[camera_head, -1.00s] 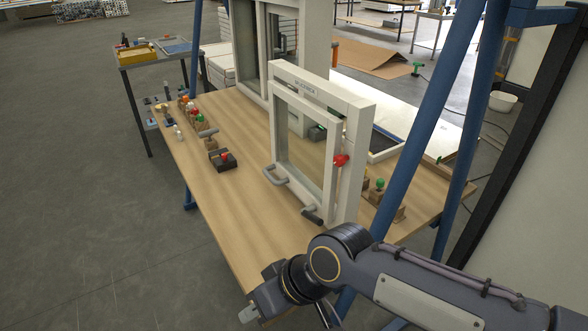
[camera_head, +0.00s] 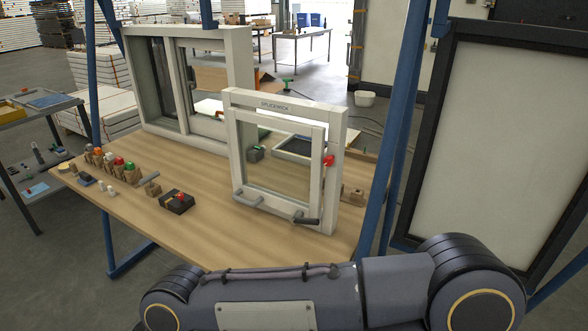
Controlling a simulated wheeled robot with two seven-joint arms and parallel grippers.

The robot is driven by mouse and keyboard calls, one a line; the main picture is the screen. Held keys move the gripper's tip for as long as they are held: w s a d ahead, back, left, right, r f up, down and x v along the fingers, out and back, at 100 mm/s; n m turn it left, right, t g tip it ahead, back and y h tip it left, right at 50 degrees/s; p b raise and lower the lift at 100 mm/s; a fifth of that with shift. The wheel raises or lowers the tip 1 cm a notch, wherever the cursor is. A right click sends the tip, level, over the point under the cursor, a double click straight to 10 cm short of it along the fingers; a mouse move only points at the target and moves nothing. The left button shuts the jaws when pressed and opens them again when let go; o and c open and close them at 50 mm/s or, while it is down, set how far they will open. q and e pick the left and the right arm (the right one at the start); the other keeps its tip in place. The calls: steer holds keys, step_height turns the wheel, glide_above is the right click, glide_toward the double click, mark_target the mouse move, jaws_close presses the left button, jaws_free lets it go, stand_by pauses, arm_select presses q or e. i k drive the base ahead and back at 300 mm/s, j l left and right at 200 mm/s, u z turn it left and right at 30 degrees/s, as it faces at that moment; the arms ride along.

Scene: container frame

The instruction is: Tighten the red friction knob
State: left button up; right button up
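The red friction knob (camera_head: 329,160) sits on the right side of the small white window frame (camera_head: 335,190), about halfway up. The frame stands upright on the wooden table, with a grey handle (camera_head: 252,199) at its lower left and a dark handle (camera_head: 306,220) at its lower right. One of my arms crosses the bottom of the head view, below and apart from the frame and knob. Its gripper is out of the picture. My other gripper is not in view either.
A larger white window (camera_head: 238,80) stands behind on the table (camera_head: 200,234). Several small coloured knobs on wooden blocks and a dark box (camera_head: 176,203) lie at the left. Blue posts (camera_head: 403,120) rise at the table's right. The front middle of the table is clear.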

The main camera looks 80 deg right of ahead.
mark_target(328, 160)
steer(key=i+z, duration=0.2)
steer(key=z, duration=0.2)
steer(key=i+z, duration=0.2)
steer(key=z, duration=0.2)
steer(key=i+j+z, duration=0.1)
steer(key=z, duration=0.3)
steer(key=i, duration=0.1)
